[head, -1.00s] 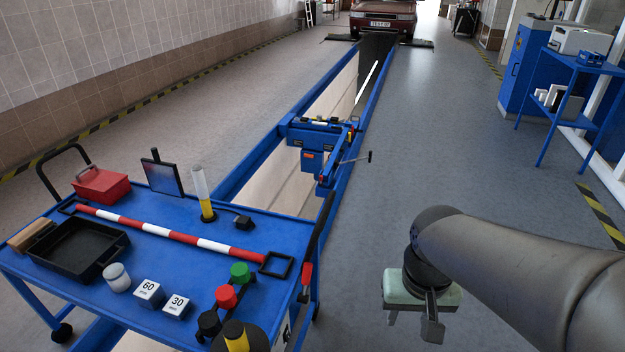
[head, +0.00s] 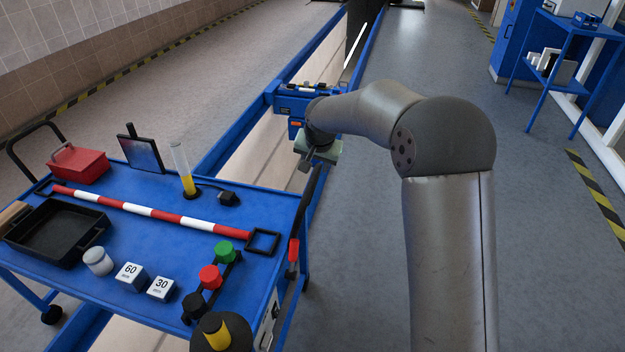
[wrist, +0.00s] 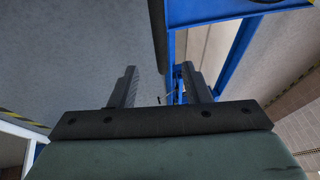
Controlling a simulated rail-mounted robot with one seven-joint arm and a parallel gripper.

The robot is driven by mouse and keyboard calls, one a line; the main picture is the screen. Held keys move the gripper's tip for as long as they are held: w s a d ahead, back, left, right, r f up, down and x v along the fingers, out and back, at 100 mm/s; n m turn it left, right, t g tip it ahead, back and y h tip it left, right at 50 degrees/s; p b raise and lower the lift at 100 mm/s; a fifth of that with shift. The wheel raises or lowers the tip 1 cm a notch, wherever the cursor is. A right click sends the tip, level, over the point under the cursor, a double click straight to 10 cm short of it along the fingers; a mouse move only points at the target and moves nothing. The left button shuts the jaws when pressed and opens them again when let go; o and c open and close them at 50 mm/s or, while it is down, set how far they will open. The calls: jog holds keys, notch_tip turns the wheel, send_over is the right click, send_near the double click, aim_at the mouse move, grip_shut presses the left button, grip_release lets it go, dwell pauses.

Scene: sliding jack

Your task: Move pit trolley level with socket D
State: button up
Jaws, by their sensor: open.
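I take the blue jack unit across the pit rails to be the pit trolley (head: 291,104); in the head view it stands beyond the tool cart. My arm hides its right side. My gripper (head: 304,166) is in front of it, above the pit's right rail. In the wrist view my gripper (wrist: 158,68) is open, its two dark fingers apart with nothing gripped. Blue framework (wrist: 245,45) shows ahead of the fingers, with a small blue part between them. I cannot make out any socket marked D.
A blue tool cart (head: 150,262) stands at the near left, bearing a red box (head: 78,164), a black tray (head: 55,232) and a red-and-white bar (head: 150,213). A black lever with a red grip (head: 293,250) rises at its right edge.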

aim_at(312, 182)
jog(key=p+x, duration=0.1)
jog(key=x, duration=1.1)
grip_shut()
